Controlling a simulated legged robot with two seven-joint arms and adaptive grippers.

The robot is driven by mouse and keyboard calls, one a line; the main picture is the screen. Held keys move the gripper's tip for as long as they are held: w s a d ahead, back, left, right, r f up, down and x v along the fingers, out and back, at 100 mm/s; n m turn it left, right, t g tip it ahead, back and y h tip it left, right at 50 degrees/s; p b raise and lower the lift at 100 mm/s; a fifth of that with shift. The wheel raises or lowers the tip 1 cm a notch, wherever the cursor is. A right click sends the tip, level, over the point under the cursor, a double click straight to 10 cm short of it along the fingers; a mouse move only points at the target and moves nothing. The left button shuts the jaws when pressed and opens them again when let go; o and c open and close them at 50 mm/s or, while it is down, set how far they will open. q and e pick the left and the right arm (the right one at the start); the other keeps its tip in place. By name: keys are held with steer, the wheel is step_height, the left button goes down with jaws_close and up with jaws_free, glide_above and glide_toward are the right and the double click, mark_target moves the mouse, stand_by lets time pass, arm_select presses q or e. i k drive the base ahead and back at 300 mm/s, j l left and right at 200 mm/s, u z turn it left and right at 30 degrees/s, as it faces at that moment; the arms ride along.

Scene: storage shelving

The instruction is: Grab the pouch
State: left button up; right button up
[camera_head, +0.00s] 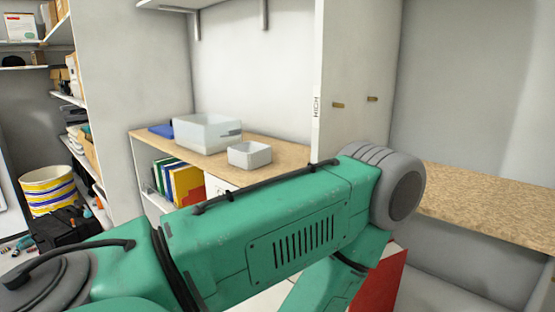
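I cannot make out a pouch for certain. A flat blue item (161,130) lies on the wooden counter, partly hidden behind a clear bin; I cannot tell whether it is the pouch. My green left arm comes in from the left and fills the lower middle of the view. Its gripper is not visible. My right gripper is not in view either.
A clear bin (206,137) and a small white bin (249,155) stand on the wooden counter (290,152). Colored binders (178,183) stand below. A striped bucket (48,188) is at left. The right-hand counter (490,204) is bare. A red panel (385,283) shows behind my arm.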

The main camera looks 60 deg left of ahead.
mark_target(249, 155)
steer(key=u, duration=1.95)
steer(key=z, duration=0.35)
steer(key=i+j+z, duration=0.1)
steer(key=j+z, duration=0.25)
steer(key=z, duration=0.15)
steer(key=j+z, duration=0.95)
steer(key=i+l, duration=0.05)
steer(key=l, duration=0.05)
